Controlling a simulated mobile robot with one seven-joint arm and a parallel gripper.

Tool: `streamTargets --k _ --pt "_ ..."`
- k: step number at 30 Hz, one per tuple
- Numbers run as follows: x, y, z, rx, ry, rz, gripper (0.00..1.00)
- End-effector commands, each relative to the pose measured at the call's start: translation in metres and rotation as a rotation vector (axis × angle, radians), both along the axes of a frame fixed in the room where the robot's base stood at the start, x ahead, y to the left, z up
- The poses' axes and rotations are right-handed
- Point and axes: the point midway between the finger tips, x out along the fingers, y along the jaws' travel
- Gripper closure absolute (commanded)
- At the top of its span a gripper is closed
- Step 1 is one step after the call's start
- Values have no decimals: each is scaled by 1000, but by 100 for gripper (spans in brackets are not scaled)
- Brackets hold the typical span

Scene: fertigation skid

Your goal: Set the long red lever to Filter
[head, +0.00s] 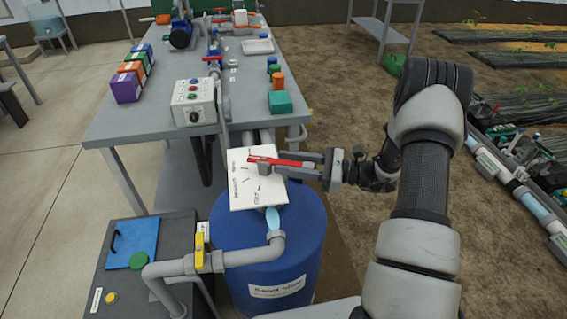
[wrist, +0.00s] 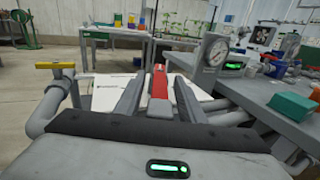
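The long red lever (head: 288,162) lies over a white label plate (head: 240,190) above a blue drum, pointing right in the head view. A grey block sits under its left part. The plate carries printed words and marks too small to read, so I cannot tell which setting the lever is at. My gripper (head: 279,163) reaches in from the right with one finger on each side of the lever. In the wrist view the red lever (wrist: 159,83) stands between the two spread fingers, with gaps visible on both sides. The gripper is open around it.
The blue drum (head: 250,240) stands below the plate. A grey pipe with a yellow-handled valve (head: 200,250) runs in front at left. The grey bench (head: 255,75) with a control box (head: 195,100) is behind.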

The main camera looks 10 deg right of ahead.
Motion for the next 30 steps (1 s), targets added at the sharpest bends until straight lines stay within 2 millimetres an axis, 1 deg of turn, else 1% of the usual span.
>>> streamTargets --k 1,4,13,14,15,20,30 --pt "2 5 0 0 0 3 64" --pt "4 11 0 1 -1 1 64" --pt "5 13 0 1 -1 0 64" --pt "5 13 0 1 -1 0 66" --pt "5 13 0 1 -1 0 72" --pt "5 13 0 1 -1 0 100" --pt "5 12 0 1 -1 0 100"
